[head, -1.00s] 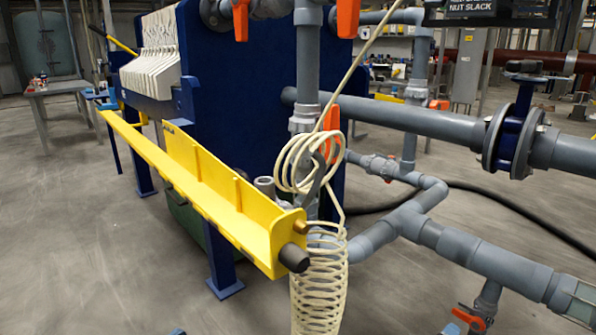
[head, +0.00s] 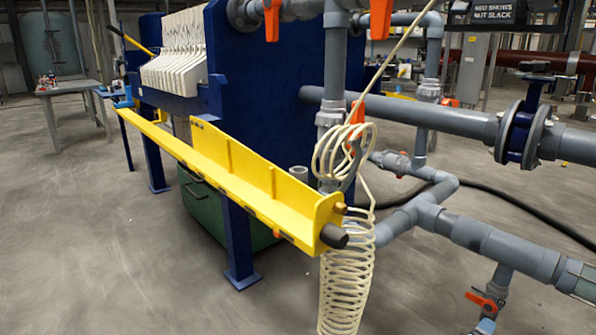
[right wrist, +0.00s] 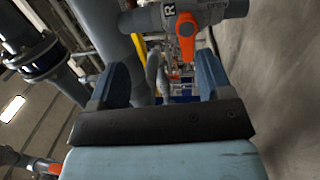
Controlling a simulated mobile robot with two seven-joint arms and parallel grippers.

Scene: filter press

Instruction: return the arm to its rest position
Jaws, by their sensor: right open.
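My right gripper (right wrist: 160,78) shows in the right wrist view with its two blue fingers wide apart and nothing between them. Beyond the fingertips, slightly above, is a grey valve body (right wrist: 222,10) marked "R" and "OPEN" with an orange handle (right wrist: 187,36). I cannot tell whether the fingers touch it, but a gap seems to show. Neither gripper shows in the head view, and my left gripper is in no view.
The blue filter press (head: 265,100) with white plates (head: 172,55) stands at centre-left, a yellow trough (head: 225,165) along its side. A coiled cream hose (head: 345,285) hangs at the trough's near end. Grey pipes (head: 420,120) fill the right. Floor at lower left (head: 90,240) is clear.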

